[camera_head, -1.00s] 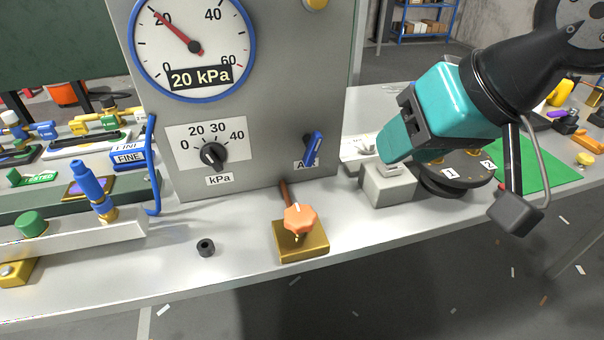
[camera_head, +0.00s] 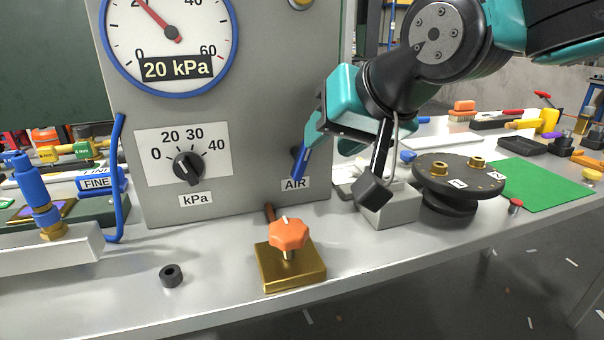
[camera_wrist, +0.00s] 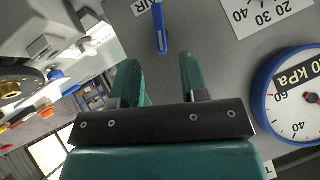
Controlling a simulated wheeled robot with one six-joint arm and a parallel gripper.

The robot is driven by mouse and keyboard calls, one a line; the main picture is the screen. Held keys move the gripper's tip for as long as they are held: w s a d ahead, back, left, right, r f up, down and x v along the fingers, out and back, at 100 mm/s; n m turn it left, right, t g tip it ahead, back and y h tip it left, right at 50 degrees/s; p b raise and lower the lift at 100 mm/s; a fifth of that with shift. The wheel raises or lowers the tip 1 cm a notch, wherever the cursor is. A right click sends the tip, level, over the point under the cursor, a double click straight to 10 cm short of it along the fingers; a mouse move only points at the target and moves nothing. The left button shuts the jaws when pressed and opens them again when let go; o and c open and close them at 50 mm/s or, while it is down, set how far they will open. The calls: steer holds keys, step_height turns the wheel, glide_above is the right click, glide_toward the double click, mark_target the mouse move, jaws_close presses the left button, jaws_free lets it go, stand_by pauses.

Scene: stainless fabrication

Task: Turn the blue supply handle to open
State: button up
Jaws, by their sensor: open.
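The blue supply handle (camera_head: 301,164) sits on the front of the grey panel, just above the AIR label (camera_head: 295,184). It slants from upper right to lower left in the head view. In the wrist view the handle (camera_wrist: 160,38) lies beyond the fingertips, in line with the gap between them. My gripper (camera_head: 314,122) is open and empty, close to the handle's upper right in the head view, and partly overlaps its surroundings. Its two green fingers also show in the wrist view (camera_wrist: 160,72), spread either side of the handle's line. I see no contact with the handle.
The panel carries a kPa knob (camera_head: 188,168) and a round gauge (camera_head: 168,45) labelled 20 kPa. An orange knob on a brass block (camera_head: 290,272) stands below on the bench. A black turntable (camera_head: 460,184) and a grey block (camera_head: 392,210) are to the right.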

mark_target(306, 158)
steer(key=b+x, duration=0.1)
steer(key=x, duration=0.8)
steer(key=shift+w+f, duration=0.1)
